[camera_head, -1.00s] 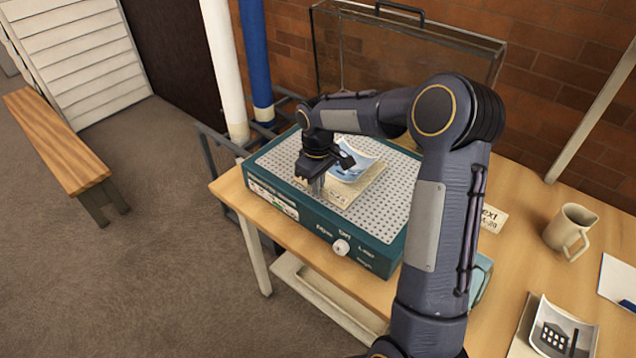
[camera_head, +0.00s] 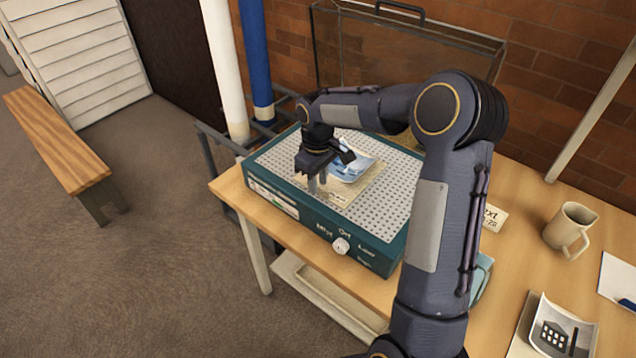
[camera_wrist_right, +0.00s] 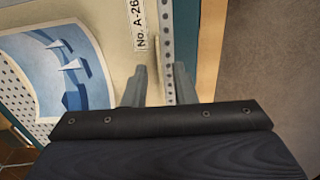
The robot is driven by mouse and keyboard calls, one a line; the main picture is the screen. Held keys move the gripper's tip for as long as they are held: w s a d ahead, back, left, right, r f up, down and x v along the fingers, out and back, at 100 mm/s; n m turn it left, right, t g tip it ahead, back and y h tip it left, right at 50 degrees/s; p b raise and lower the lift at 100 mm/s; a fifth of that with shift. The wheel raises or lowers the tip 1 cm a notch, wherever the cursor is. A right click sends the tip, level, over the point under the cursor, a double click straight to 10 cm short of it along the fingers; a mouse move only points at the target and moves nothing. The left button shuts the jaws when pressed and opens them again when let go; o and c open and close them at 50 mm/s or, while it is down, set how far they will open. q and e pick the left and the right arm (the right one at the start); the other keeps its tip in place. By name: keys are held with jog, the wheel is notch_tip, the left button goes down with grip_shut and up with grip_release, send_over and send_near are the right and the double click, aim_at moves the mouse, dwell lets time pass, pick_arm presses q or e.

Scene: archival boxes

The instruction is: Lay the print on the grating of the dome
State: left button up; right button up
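The print, a blue sailboat picture (camera_wrist_right: 62,72) on a beige mount (camera_wrist_right: 112,50), lies on the white perforated grating (camera_head: 390,198) of the teal dome base. A tag reading "No. A-26" is on the mount. The picture's sheet looks curled at its edges. In the head view my right arm partly covers the picture (camera_head: 352,167); the mount (camera_head: 346,196) shows beside it. My right gripper (camera_head: 317,184) is over the mount's near left edge. In the right wrist view its fingers (camera_wrist_right: 160,85) stand apart with a gap between them. My left gripper is not in view.
The dome's clear lid (camera_head: 410,45) stands open at the back by the brick wall. A knob (camera_head: 340,246) is on the base's front. A mug (camera_head: 570,230), a card (camera_head: 493,217) and another curled print (camera_head: 556,335) are on the table's right side.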

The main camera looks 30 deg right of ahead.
jog(key=s+r+m+t, duration=0.1)
jog(key=s+r, duration=0.2)
jog(key=r, duration=0.4)
jog(key=s+r, duration=0.3)
jog(key=r, duration=0.4)
jog(key=s+a+f+m+t+y, duration=0.2)
jog(key=s+a, duration=0.2)
jog(key=s, duration=0.7)
jog(key=s+a+f+m+t+y, duration=0.1)
jog(key=s+a+f+m+t, duration=0.1)
jog(key=s, duration=0.9)
jog(key=a+f+m, duration=0.1)
jog(key=a, duration=0.1)
jog(key=shift+a+t+y, duration=0.3)
jog(key=shift+a+y, duration=0.1)
